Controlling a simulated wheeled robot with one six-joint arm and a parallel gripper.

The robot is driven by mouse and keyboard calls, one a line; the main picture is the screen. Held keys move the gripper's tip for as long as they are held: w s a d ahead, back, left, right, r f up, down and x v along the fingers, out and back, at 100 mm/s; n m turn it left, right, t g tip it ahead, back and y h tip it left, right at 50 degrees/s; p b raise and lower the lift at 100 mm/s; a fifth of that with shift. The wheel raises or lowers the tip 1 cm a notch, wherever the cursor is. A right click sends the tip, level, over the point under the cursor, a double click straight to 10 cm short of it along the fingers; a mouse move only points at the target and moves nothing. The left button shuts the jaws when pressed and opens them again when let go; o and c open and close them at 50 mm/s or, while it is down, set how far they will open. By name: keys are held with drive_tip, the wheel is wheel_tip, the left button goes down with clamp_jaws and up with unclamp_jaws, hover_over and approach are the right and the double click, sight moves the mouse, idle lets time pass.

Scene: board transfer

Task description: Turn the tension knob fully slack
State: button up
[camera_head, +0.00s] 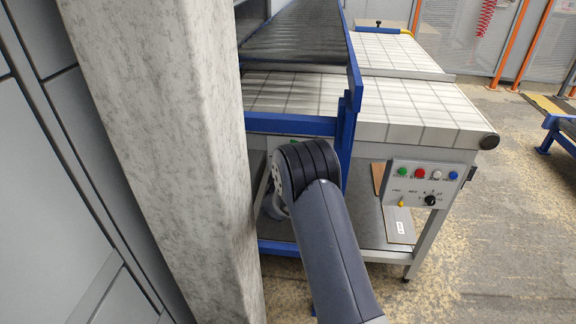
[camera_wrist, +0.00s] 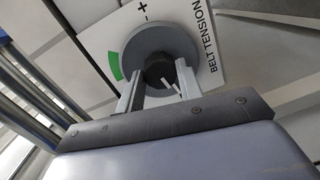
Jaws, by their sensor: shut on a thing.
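The tension knob (camera_wrist: 150,38) is a round grey disc with a dark central grip, in the upper middle of the wrist view. It sits on a white plate (camera_wrist: 207,20) printed "BELT TENSION", with plus and minus marks and a green band (camera_wrist: 114,65) at its left edge. My gripper (camera_wrist: 160,76) is shut on the dark grip, one finger on each side. A thin white line shows between the fingers; I cannot tell where the knob's pointer stands.
A pale pillar (camera_head: 165,150) stands close left of my arm. The conveyor's blue frame (camera_head: 290,124) and a roller track (camera_head: 295,40) are near it. A button panel (camera_head: 410,193) hangs at the right of the tiled table (camera_head: 420,110). Open floor lies to the right.

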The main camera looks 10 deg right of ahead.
idle(0.3)
drive_tip(key=o, duration=1)
drive_tip(key=v, duration=1)
drive_tip(key=shift+s+a, duration=0.2)
drive_tip(key=shift+s, duration=0.15)
drive_tip(key=x, duration=1.1)
drive_tip(key=shift+s, duration=0.1)
